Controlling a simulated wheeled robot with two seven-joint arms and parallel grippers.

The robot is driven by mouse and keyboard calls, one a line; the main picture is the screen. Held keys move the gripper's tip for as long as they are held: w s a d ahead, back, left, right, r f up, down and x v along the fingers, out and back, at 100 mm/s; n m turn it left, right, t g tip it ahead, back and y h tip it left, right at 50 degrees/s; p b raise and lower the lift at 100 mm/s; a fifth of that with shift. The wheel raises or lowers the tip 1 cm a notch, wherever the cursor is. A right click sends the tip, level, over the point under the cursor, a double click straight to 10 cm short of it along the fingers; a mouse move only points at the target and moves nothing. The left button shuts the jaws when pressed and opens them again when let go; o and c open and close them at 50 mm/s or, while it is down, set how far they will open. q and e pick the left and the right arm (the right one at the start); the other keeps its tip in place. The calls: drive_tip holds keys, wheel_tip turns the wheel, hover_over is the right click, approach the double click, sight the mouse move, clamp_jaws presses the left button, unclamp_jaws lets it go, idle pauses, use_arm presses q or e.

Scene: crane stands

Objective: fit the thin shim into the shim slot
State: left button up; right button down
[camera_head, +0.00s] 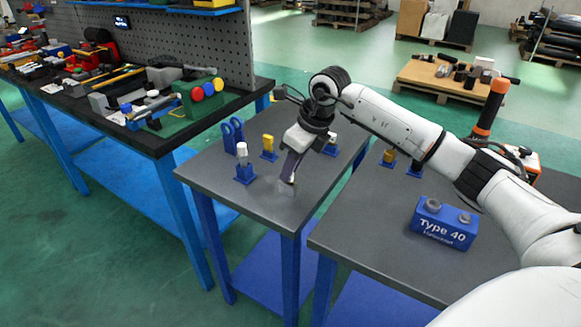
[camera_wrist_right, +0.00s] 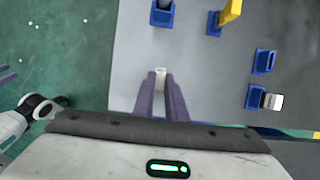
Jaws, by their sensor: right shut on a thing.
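My right gripper (camera_head: 289,181) is low over the near part of the small grey table, fingers pointing down. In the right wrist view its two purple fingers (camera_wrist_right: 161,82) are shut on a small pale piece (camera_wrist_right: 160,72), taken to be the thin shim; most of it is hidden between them. A blue holder with an open top (camera_wrist_right: 264,60) looks empty in that view; I cannot tell if it is the shim slot. Purple finger-like parts (camera_wrist_right: 6,74) at the left edge seem to be my left gripper; their opening is unclear.
Blue stands hold a white-topped piece (camera_head: 243,152), a yellow piece (camera_head: 267,142) and another pale piece (camera_wrist_right: 272,102). A blue forked stand (camera_head: 232,134) is at the table's left. A blue "Type 40" block (camera_head: 443,222) sits on the right table. The near table area is bare.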

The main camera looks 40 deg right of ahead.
drive_tip(key=shift+f, duration=0.25)
drive_tip(key=c, duration=1.7)
unclamp_jaws()
drive_tip(key=shift+r, duration=0.1)
drive_tip(key=p+v, duration=0.3)
drive_tip(key=v, duration=0.2)
drive_tip(key=v, duration=1)
drive_tip(key=shift+r, duration=0.15)
